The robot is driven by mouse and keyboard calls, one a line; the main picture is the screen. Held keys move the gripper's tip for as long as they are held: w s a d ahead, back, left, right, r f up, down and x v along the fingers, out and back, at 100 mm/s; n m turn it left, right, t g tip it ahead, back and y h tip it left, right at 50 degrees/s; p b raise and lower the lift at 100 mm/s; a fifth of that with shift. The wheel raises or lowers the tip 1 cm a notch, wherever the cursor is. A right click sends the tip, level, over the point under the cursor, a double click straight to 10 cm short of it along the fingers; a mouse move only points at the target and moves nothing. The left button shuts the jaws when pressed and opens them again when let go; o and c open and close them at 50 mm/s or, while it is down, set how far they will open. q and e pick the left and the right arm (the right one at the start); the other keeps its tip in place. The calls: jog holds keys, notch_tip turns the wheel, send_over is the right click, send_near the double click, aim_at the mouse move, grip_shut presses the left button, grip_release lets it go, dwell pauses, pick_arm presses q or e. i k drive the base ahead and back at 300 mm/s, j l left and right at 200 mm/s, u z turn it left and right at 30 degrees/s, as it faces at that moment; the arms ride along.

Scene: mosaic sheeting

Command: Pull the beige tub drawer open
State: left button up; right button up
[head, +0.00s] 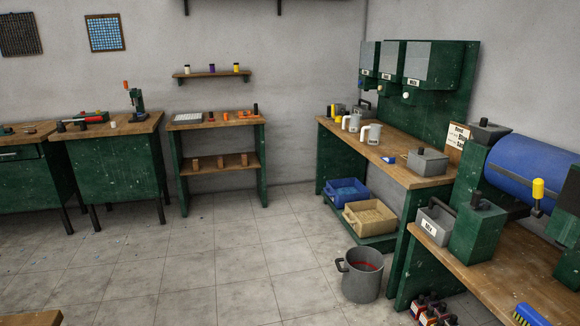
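A beige tub (370,216) sits low on a green shelf (385,241) under the wooden bench at the right. It is filled with a tan, grainy-looking material. A blue tub (346,192) sits just behind and left of it, holding blue material. I cannot tell how far the beige tub is pulled out. Neither of my grippers is in view.
A grey bucket (362,277) with a dark handle stands on the floor in front of the beige tub. Red-capped bottles (433,310) stand below the front right bench. A blue drum (530,172) is at the right. The tiled floor (220,265) at centre-left is clear.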

aim_at(371, 218)
jog(key=i, duration=2.25)
